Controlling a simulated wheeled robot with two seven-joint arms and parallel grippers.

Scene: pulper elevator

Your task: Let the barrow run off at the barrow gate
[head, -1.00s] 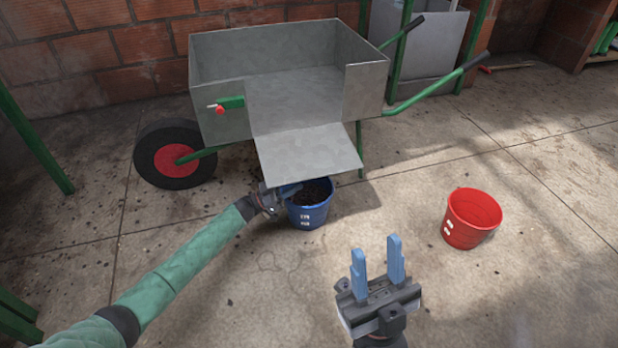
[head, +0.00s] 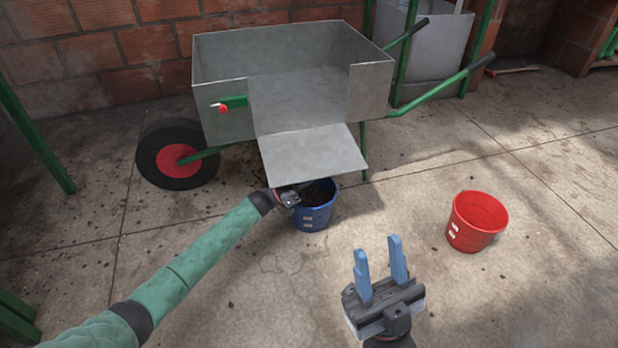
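The grey metal barrow (head: 225,65) stands at the back centre on a black wheel with a red hub. Its front gate (head: 314,152) hangs folded down and outward as a sloping chute. A green latch with a red knob (head: 224,107) sits on the front wall left of the opening. A blue bucket (head: 315,219) holding dark material stands under the chute's lower edge. My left gripper (head: 290,196) is at the bucket's left rim, its fingers mostly hidden, so I cannot tell whether it grips. My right gripper (head: 380,262) is open and empty, fingers up, in the foreground.
A red bucket (head: 476,222), seemingly empty, stands on the floor at the right. A grey bin (head: 430,50) in a green frame is behind the barrow handles. A green post (head: 40,135) stands at the left. The concrete floor between the buckets is clear.

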